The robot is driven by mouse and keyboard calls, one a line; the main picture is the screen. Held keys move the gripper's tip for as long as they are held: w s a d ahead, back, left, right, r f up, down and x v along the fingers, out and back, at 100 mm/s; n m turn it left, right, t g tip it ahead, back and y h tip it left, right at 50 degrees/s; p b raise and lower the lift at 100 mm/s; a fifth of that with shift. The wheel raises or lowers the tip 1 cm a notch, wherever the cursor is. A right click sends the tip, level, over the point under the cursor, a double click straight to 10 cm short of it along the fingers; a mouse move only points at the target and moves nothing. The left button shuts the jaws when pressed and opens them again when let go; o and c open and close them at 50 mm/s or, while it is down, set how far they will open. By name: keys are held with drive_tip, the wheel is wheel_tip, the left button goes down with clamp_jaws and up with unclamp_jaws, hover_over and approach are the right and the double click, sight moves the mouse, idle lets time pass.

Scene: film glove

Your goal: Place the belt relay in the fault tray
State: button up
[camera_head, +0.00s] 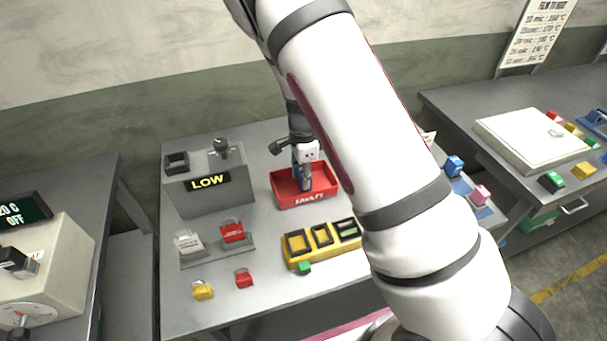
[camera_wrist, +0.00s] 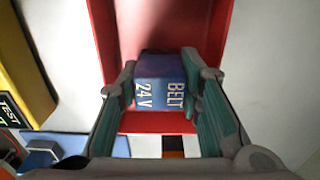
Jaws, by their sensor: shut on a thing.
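The belt relay (camera_wrist: 160,83) is a blue block lettered "BELT 24V" in the wrist view. My gripper (camera_wrist: 162,90) is shut on it, one finger on each side. The fault tray (camera_head: 292,201) is a red open box lettered "FAULT" on the middle table. Its red wall and floor also show in the wrist view (camera_wrist: 217,25), around and behind the relay. In the head view my gripper (camera_head: 304,180) points down over the tray, with its tips inside the tray's outline. I cannot tell whether the relay touches the tray floor.
A grey box with a "LOW" display (camera_head: 209,182) stands left of the tray. Yellow (camera_head: 203,291) and red (camera_head: 244,280) pieces lie front left. My arm hides the table's right middle.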

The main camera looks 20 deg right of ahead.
drive_tip(key=shift+f, duration=0.1)
drive_tip(key=o, duration=1.2)
wheel_tip(320, 180, up, 12)
drive_tip(key=s+a+r+n+t+y, duration=0.1)
drive_tip(key=s+r+n+t+y, duration=0.1)
drive_tip(key=s+r+n, duration=1.15)
drive_tip(key=shift+s+d+r+n+t+h+b, duration=0.15)
drive_tip(key=shift+s+r+n+t+h, duration=0.4)
drive_tip(key=shift+s+r, duration=1.2)
drive_tip(key=shift+s+d+r+n+t+h+b, duration=0.15)
drive_tip(key=shift+s+r+n+t, duration=0.65)
drive_tip(key=shift+s, duration=1.7)
drive_tip(key=shift+s+d+r+n+t+h+b, duration=0.1)
drive_tip(key=shift+s+d+r+n+t+h, duration=0.25)
drive_tip(key=shift+s+r+n, duration=1.05)
drive_tip(key=shift+s+a+r+m, duration=0.1)
drive_tip(key=shift+s+a+m, duration=0.05)
drive_tip(key=shift+s+m, duration=0.45)
